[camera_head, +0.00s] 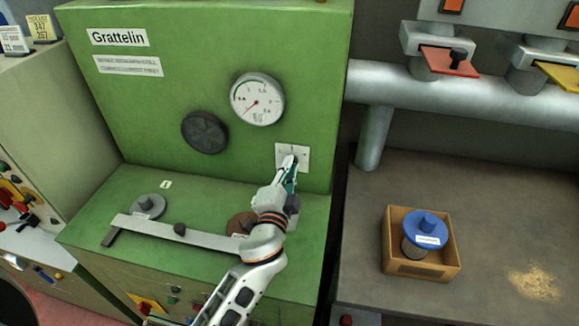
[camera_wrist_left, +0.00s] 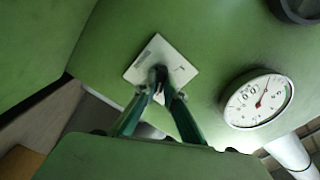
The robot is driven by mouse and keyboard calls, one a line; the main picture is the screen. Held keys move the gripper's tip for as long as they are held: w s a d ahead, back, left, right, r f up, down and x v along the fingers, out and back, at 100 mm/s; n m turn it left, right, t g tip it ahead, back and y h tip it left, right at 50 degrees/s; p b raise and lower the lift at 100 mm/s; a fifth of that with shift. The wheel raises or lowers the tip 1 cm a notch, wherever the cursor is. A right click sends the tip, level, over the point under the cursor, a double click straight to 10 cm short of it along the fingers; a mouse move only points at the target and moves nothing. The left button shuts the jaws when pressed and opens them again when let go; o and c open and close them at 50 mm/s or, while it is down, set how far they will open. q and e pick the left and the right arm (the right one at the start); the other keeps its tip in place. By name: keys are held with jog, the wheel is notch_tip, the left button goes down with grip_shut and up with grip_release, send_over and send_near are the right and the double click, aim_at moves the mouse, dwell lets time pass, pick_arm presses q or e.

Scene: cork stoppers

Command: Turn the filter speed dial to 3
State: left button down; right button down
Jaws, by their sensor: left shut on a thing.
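The speed dial's white square plate (camera_head: 303,153) is on the upright face of the green machine, below and right of the round gauge. It also shows in the left wrist view (camera_wrist_left: 180,65), with small marks too small to read. A dark knob (camera_wrist_left: 158,74) is at its middle. My left gripper (camera_head: 290,170) reaches up to the plate, and its fingertips (camera_wrist_left: 160,91) are shut on the knob. The fingers and arm partly hide the dial in the head view. Which number the knob points to cannot be told. My right gripper is not in view.
A white gauge (camera_head: 257,98) and a black round vent (camera_head: 205,132) are on the green panel labelled Grattelin. A long metal bar (camera_head: 205,238) lies on the ledge below. At right, a wooden box (camera_head: 424,272) holds a blue-topped filter (camera_head: 426,224). Pipes run behind.

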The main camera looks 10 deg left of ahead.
aim_at(293, 125)
pick_arm(q)
jog(key=shift+w+r, duration=0.15)
jog(key=shift+r, duration=0.2)
jog(key=c, duration=2.1)
grip_release()
jog(key=shift+c, duration=0.2)
jog(key=shift+f, duration=0.2)
notch_tip(293, 125, up, 10)
